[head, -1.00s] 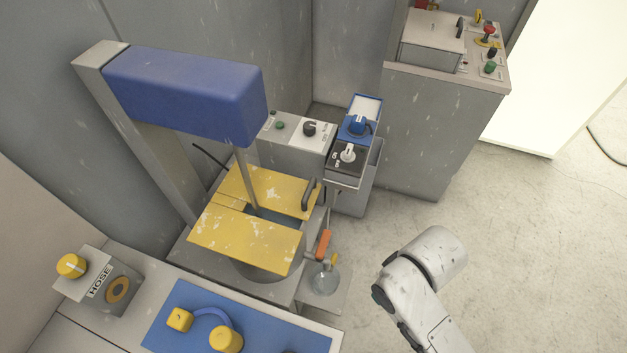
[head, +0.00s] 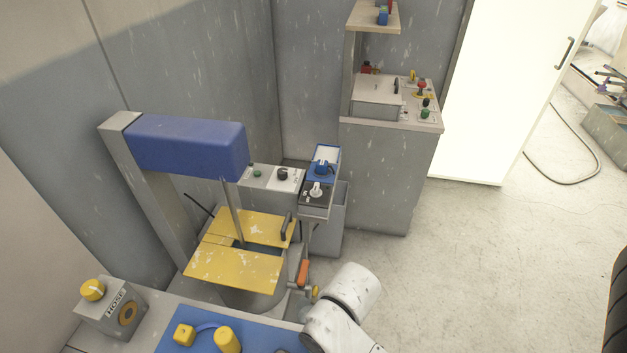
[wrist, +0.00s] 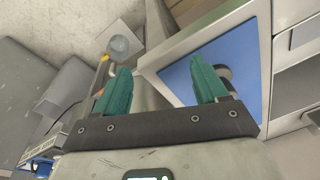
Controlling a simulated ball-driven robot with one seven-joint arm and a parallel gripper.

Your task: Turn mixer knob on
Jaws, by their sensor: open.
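The mixer stands at the left of the head view, with a blue head (head: 188,150) over a tub with yellow lid plates (head: 235,268). Behind it a pale panel has a black knob (head: 283,174) and a green button (head: 257,174). I cannot tell which one is the mixer knob. My gripper (wrist: 160,68) shows in the wrist view with its teal fingers apart and nothing between them. It is hidden in the head view and touches no knob that I can see.
A counter with a blue mat (head: 225,338), yellow fittings and a HOSE box (head: 112,307) is at front left; the mat appears behind my right finger in the wrist view (wrist: 238,55). An orange handle (head: 302,272) juts beside the tub.

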